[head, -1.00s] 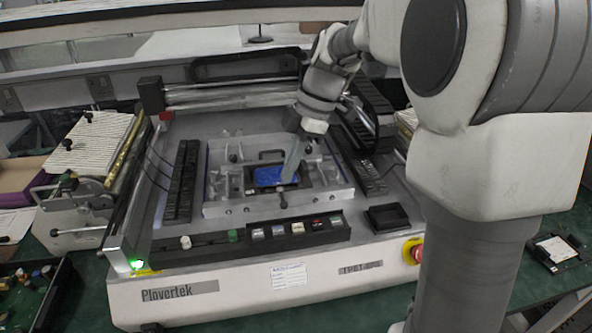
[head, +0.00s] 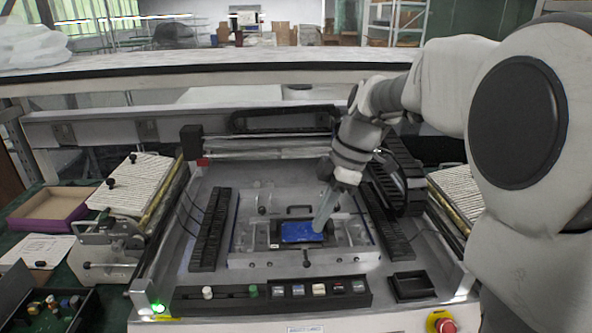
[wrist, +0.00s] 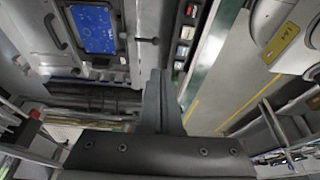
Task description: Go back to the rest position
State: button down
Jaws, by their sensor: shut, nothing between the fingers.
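My gripper (head: 318,228) points down in the head view, with its fingertips overlapping the right end of a blue board. The fingers are closed together with nothing between them; the shut fingers also show in the wrist view (wrist: 158,74). The blue board (head: 298,232) lies in a dark holder in the middle of the machine's metal fixture (head: 250,262). In the wrist view the blue board (wrist: 94,28) is at the upper left, apart from the fingers. I cannot tell the height of the fingertips above the fixture.
A row of buttons (head: 318,290) runs along the machine's front. A small black tray (head: 412,286) and a red stop button (head: 444,325) are at the right. Slotted black rails (head: 208,240) flank the fixture. A purple box (head: 45,208) stands at the left.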

jog(key=s+d+r+m+t+h+p, duration=0.2)
jog(key=s+r+m, duration=0.1)
jog(key=s+m, duration=0.6)
jog(key=s+d+r+m+t+h+p, duration=0.1)
jog(key=s+d+r+m+t+p, duration=0.1)
jog(key=s+m, duration=0.6)
jog(key=shift+s+d+r+m+t+h+p, duration=0.25)
jog(key=shift+s+r+m+t+h+p, duration=0.25)
jog(key=shift+s+r+t, duration=0.5)
jog(key=shift+s+f, duration=0.15)
jog(key=shift+s+d, duration=0.35)
jog(key=shift+d, duration=0.3)
jog(key=shift+s+d, duration=0.35)
jog(key=shift+d, duration=0.25)
